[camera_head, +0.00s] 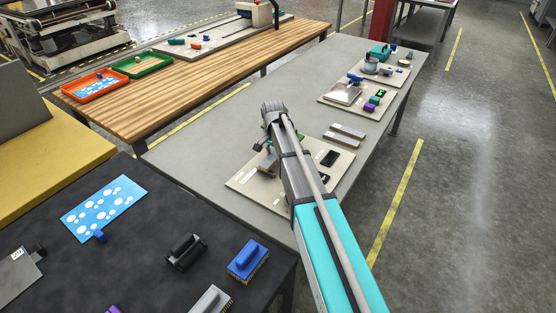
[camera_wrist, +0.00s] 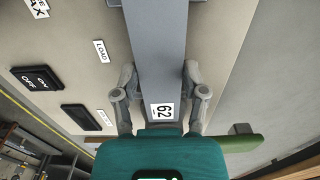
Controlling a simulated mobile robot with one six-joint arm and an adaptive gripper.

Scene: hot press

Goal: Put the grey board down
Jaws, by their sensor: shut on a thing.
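The grey board (camera_wrist: 160,45) is a long grey piece with a white "62" label near its close end, running away from me in the wrist view. My gripper (camera_wrist: 160,78) has one finger on each side of it and is shut on it. In the head view my gripper (camera_head: 268,146) is over a beige panel (camera_head: 243,181) on the grey table, and part of the grey board (camera_head: 267,165) shows below it. My arm hides much of it there. I cannot tell whether the board touches the panel.
The panel carries an on/off switch (camera_wrist: 37,78), a black pad (camera_wrist: 87,118) and a "LOAD" label (camera_wrist: 100,52). A green lever (camera_wrist: 240,143) is at the right. Bare grey table (camera_head: 205,152) is left of the panel.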

